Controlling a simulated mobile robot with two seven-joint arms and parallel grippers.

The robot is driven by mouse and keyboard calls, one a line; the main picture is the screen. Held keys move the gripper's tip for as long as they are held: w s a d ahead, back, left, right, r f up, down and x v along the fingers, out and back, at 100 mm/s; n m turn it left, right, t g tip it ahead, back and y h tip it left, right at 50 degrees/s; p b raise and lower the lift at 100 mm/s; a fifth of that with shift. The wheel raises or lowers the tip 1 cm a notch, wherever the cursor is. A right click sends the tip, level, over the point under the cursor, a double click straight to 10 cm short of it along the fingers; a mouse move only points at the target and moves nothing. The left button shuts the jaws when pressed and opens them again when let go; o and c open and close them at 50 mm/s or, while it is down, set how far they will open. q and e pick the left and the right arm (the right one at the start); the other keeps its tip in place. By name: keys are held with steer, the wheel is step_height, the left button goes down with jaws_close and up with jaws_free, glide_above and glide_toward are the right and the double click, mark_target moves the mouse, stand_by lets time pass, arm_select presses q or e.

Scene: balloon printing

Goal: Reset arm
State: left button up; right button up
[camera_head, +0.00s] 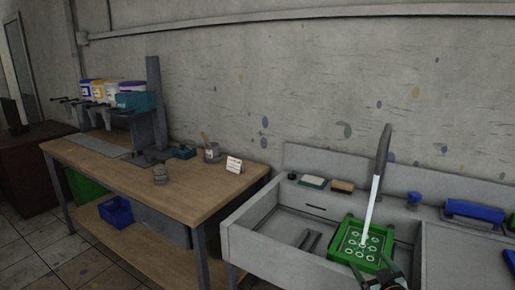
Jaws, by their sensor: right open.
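My right gripper (384,279) is at the bottom edge of the head view, just by the near right corner of a green square tray (346,254). Its jaws are open, and I cannot tell whether a finger touches the tray. The tray lies in the grey sink (255,245) and has a pattern of pale rings on its face. My left gripper is out of view.
Sponges or brushes (342,186) and a blue-handled tool (474,211) sit on the sink's ledge. Blue bin (115,211) underneath.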

steer(key=s+a+f+g+y, duration=0.15)
steer(key=s+a+f, duration=0.25)
steer(key=s+f, duration=0.45)
steer(key=s+a+f+g+y, duration=0.15)
steer(key=s+a+f, duration=0.25)
steer(key=s+f, duration=0.4)
steer(key=s+a+f+g, duration=0.1)
steer(key=s+a+f, duration=0.1)
steer(key=s, duration=0.7)
steer(key=s+a+f+g, duration=0.2)
steer(key=s+a, duration=0.1)
steer(key=s, duration=0.6)
steer(key=shift+s+a+m, duration=0.15)
steer(key=shift+a+m, duration=0.2)
steer(key=shift+m, duration=0.05)
